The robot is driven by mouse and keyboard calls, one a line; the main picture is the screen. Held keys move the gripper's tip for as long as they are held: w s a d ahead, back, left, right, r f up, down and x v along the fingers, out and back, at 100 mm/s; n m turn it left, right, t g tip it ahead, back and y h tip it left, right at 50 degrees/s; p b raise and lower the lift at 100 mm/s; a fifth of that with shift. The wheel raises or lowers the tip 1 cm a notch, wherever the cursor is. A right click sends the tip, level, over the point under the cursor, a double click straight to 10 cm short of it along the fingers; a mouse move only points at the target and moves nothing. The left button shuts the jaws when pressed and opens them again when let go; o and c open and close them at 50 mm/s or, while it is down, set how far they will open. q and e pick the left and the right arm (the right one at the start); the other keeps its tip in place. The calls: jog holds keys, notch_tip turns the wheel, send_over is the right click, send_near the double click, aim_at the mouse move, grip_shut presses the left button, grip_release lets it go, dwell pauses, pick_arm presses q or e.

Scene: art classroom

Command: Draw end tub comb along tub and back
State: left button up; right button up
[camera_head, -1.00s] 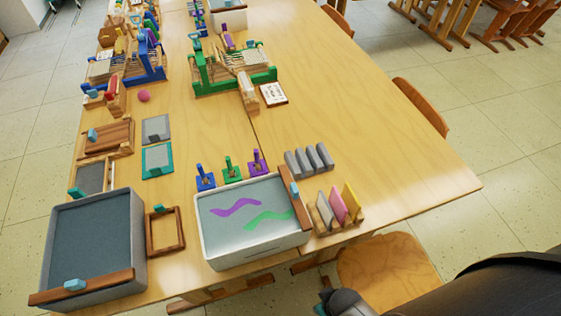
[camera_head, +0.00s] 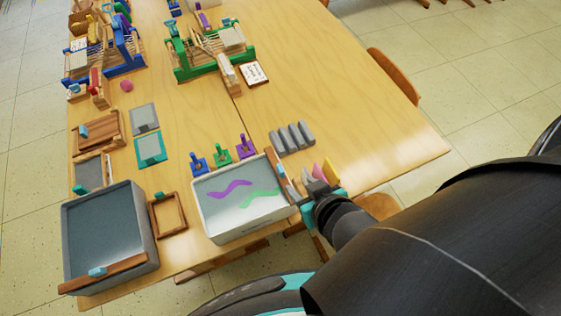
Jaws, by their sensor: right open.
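The end tub (camera_head: 216,236) is a white tray of grey liquid with a purple and a green wavy streak. Its comb is a brown wooden bar (camera_head: 271,160) with a light blue handle (camera_head: 281,170), lying across the tub's right end. My right gripper (camera_head: 303,184) is open beside the comb, over the tub's right edge. It partly hides the comb's near end and the things right of the tub. Whether it touches the handle I cannot tell. My left gripper is not in view.
A larger grey tub (camera_head: 153,219) with a wooden comb (camera_head: 122,269) stands at left, an empty wooden frame (camera_head: 154,226) between. Blue, green and purple stamps (camera_head: 220,153) stand behind the end tub. Grey blocks (camera_head: 291,139) lie behind right. The table's right half is largely clear.

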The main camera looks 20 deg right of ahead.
aim_at(281, 168)
jog(key=x, duration=0.5)
jog(key=b+x, duration=0.1)
jog(key=x, duration=0.4)
jog(key=b+x, duration=0.1)
jog(key=x, duration=0.4)
jog(key=shift+w+a+r, duration=0.2)
jog(key=shift+a, duration=0.1)
jog(key=shift+c, duration=0.4)
grip_shut()
dwell(0.6)
